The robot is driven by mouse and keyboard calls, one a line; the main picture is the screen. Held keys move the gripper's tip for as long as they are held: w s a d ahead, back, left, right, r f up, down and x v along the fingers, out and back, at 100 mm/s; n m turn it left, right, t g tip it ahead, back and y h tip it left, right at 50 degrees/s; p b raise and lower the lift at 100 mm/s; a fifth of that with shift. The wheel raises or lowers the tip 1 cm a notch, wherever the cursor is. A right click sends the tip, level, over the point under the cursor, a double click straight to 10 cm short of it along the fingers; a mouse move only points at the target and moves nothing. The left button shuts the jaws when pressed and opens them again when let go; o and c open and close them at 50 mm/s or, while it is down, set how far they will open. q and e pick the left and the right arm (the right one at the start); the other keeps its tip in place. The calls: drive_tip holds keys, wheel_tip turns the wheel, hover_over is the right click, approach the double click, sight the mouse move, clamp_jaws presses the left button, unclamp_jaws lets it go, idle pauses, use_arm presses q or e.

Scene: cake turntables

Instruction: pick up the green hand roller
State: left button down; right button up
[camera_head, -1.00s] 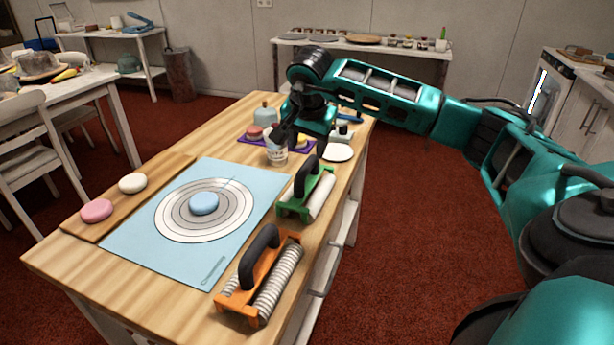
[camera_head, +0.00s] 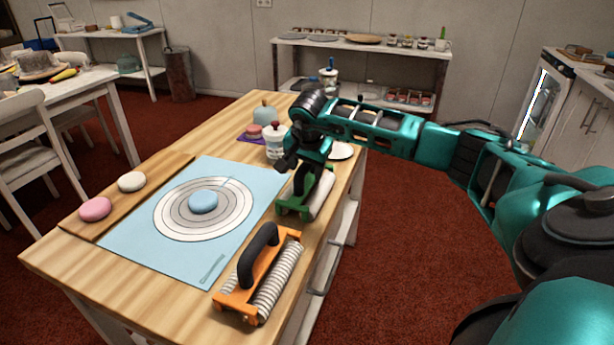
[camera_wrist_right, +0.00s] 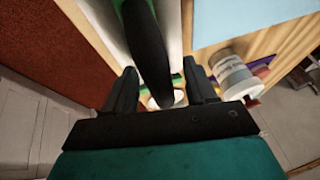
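The green hand roller (camera_head: 322,195) lies on the right edge of the wooden table, with its white roller on the right and its black handle partly hidden by my right gripper (camera_head: 304,168). My right gripper is over the handle from above. In the right wrist view the black handle (camera_wrist_right: 148,45) runs between the two fingers of my right gripper (camera_wrist_right: 160,70). The fingers are apart, with a gap showing on each side of the handle. My left gripper is not in view.
An orange hand roller (camera_head: 258,275) lies nearer on the same table (camera_head: 150,305). A blue mat (camera_head: 140,250) with a ringed turntable is to the left. A white jar (camera_head: 275,143) stands just behind, and it also shows in the right wrist view (camera_wrist_right: 232,75). A white disc (camera_head: 342,151) lies behind the roller.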

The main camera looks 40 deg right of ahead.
clamp_jaws()
drive_tip(key=shift+r, duration=0.1)
idle(0.5)
wheel_tip(320, 180, up, 20)
drive_tip(key=p, duration=0.2)
